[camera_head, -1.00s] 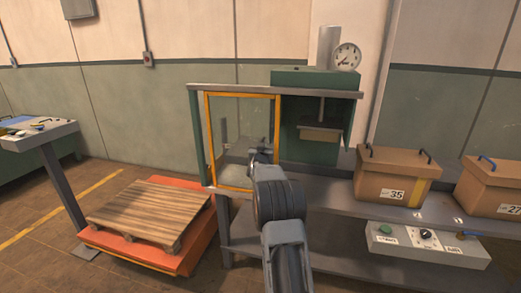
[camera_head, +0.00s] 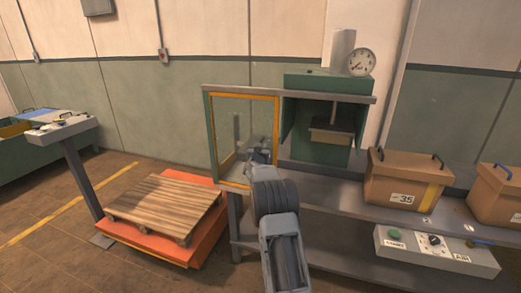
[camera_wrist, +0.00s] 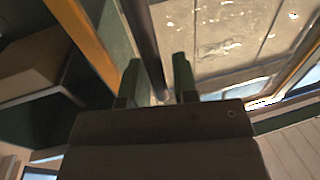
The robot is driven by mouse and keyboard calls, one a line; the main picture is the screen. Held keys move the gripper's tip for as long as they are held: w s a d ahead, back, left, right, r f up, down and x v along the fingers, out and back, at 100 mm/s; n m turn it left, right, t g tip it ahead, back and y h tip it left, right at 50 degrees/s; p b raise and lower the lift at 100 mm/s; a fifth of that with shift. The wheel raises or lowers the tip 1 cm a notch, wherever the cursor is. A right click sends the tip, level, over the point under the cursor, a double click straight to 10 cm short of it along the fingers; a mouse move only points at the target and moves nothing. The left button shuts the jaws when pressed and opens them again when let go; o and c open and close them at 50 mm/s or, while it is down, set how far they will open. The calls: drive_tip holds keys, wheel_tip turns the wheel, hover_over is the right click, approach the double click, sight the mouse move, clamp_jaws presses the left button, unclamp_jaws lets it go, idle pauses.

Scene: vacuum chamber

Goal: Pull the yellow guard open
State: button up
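The yellow guard (camera_head: 245,97) is an upright frame with a clear pane at the left of the press on the bench. Its right edge stands a little left of the press housing. My gripper (camera_head: 258,147) is at the guard's lower right side in the head view, where its fingers are too small to read. In the wrist view its two green fingers (camera_wrist: 158,82) are on either side of the guard's dark bar handle (camera_wrist: 145,40).
The green press (camera_head: 318,128) with a round gauge (camera_head: 361,62) stands right of the guard. Cardboard boxes (camera_head: 400,182) sit on the bench, above a control panel (camera_head: 436,250). A pallet (camera_head: 165,207) on an orange platform lies left of the bench. A console (camera_head: 62,128) stands farther left.

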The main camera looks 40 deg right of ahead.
drive_tip(key=shift+o, duration=0.9)
drive_tip(key=shift+s, duration=0.1)
drive_tip(key=b+v, duration=0.2)
drive_tip(key=v, duration=1.1)
drive_tip(key=shift+s+a, duration=0.25)
